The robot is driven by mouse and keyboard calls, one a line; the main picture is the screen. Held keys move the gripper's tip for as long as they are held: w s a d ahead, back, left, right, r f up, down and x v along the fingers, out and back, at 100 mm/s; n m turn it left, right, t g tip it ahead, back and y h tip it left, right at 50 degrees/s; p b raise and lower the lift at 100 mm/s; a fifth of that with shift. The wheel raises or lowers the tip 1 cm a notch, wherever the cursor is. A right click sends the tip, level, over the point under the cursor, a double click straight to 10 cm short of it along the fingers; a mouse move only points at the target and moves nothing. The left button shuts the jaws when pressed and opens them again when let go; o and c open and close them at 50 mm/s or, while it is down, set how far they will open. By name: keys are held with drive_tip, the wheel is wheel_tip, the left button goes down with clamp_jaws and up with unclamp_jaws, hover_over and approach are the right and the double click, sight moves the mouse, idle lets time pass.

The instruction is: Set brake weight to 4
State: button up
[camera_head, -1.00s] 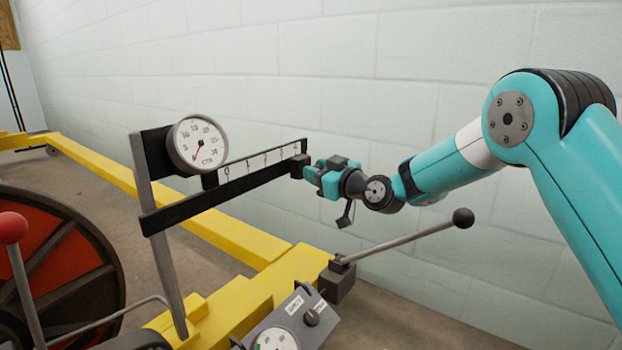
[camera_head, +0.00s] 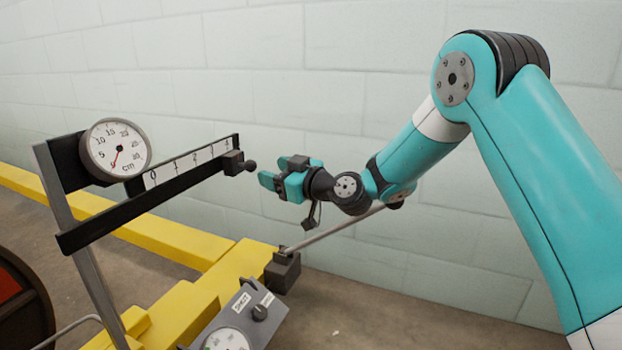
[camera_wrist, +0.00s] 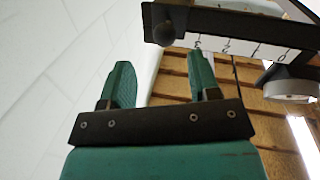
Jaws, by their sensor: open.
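The brake weight (camera_head: 234,163) is a small dark block with a round knob. It sits at the far right end of the black scale beam (camera_head: 150,202), beside the mark 4 on the white strip (camera_head: 185,164). My gripper (camera_head: 271,171) is open and empty, just right of the knob with a small gap between. In the wrist view, my gripper's fingers (camera_wrist: 159,75) are spread. The knob of the brake weight (camera_wrist: 164,33) shows beyond them, and the marks 3 to 0 on the strip (camera_wrist: 240,48) are readable.
A round dial gauge (camera_head: 116,150) marked cm is fixed at the beam's left end on a grey post. Below are yellow frame beams (camera_head: 160,236), a grey control box (camera_head: 240,318) and a lever rod (camera_head: 335,229) under my wrist. A pale block wall stands behind.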

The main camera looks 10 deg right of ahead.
drive_tip(key=v, duration=1)
drive_tip(key=shift+s+r, duration=0.1)
drive_tip(key=s+a+r+n+g+p, duration=0.2)
drive_tip(key=s+a+r+g+p, duration=0.45)
drive_tip(key=s, duration=0.55)
drive_tip(key=s+d+r+m+g+h+p, duration=0.2)
drive_tip(key=s+d+m+g+h, duration=0.15)
drive_tip(key=s, duration=0.65)
drive_tip(key=s+d+r+m+g+h+p, duration=0.2)
drive_tip(key=s+g+h, duration=0.15)
drive_tip(key=s, duration=0.65)
wheel_tip(320, 180, up, 38)
drive_tip(key=p, duration=3.8)
drive_tip(key=shift+s+f+h, duration=0.15)
drive_tip(key=shift+f+h, duration=0.05)
drive_tip(key=shift+h, duration=0.1)
